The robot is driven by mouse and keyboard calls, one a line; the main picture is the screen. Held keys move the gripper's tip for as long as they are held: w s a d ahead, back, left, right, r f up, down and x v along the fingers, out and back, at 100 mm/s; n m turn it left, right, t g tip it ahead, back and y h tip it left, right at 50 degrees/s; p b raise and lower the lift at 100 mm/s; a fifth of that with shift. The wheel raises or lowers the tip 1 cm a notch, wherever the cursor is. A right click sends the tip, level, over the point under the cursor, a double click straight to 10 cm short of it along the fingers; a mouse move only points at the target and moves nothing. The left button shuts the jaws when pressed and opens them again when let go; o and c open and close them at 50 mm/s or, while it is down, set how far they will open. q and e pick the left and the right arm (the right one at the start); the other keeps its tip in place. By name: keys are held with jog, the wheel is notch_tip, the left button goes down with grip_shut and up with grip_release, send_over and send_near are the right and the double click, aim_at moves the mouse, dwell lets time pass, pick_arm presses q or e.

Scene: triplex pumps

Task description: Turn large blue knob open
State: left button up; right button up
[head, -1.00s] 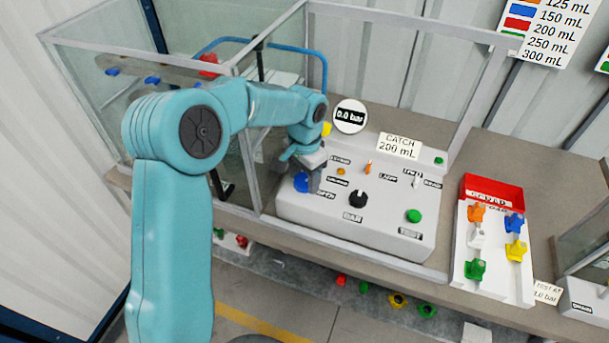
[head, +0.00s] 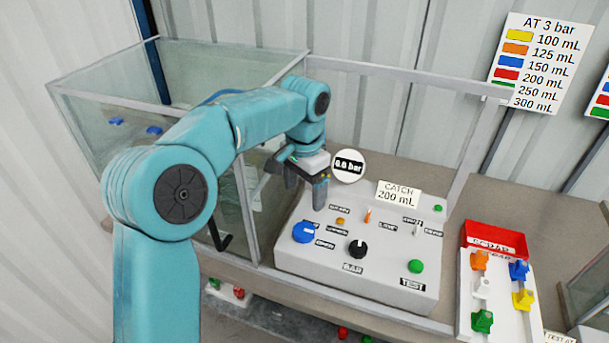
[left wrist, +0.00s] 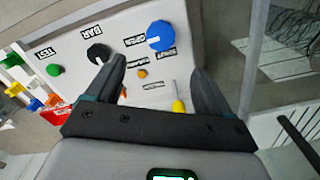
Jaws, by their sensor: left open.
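The large blue knob (head: 304,232) sits at the left of the white sloped control panel (head: 395,290), near a label I cannot read clearly. In the left wrist view the blue knob (left wrist: 160,35) lies beyond the fingertips, between labels. My left gripper (head: 305,185) is open and empty, above and behind the knob, apart from it. In the left wrist view the open fingers (left wrist: 155,65) have nothing between them, and the knob shows just past them. My right gripper is not in view.
The panel also bears a black knob (head: 357,249), a green button (head: 415,266) and a small orange knob (head: 340,221). A round gauge (head: 348,166) reads 0.0 bar. A white rack (head: 490,290) with coloured pieces stands at right.

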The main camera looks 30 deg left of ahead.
pick_arm(q)
notch_tip(320, 180, up, 4)
jog(key=shift+f, duration=0.1)
jog(key=shift+w, duration=0.1)
dwell(0.6)
